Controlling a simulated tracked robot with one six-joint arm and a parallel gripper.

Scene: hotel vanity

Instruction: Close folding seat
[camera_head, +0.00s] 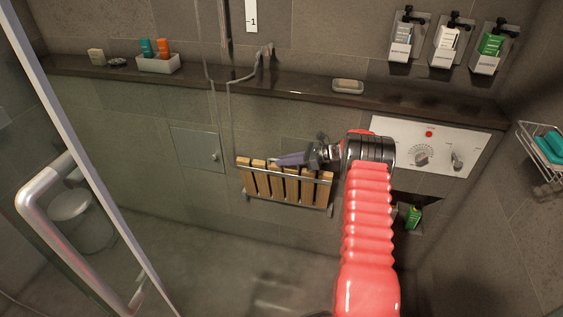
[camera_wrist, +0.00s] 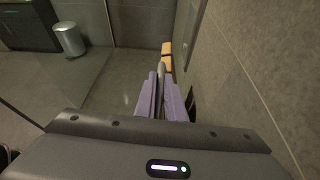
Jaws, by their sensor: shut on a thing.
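The folding seat (camera_head: 292,186) has wooden slats in a metal frame and is mounted on the tiled wall. It appears tipped up, close to the wall; any remaining gap is hard to judge. My gripper (camera_head: 279,161) reaches in from the right along the seat's upper edge. Its purple fingers are shut on the seat's metal rail and cover part of the slats. In the wrist view, the seat (camera_wrist: 167,48) shows edge-on beside the wall, with the grey rail between my fingers (camera_wrist: 159,78).
A dark ledge (camera_head: 300,94) runs above the seat. The control panel (camera_head: 430,145) and a niche with a green bottle (camera_head: 413,217) are at right. A glass door with a metal handle (camera_head: 45,185) stands at left. The floor below is clear.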

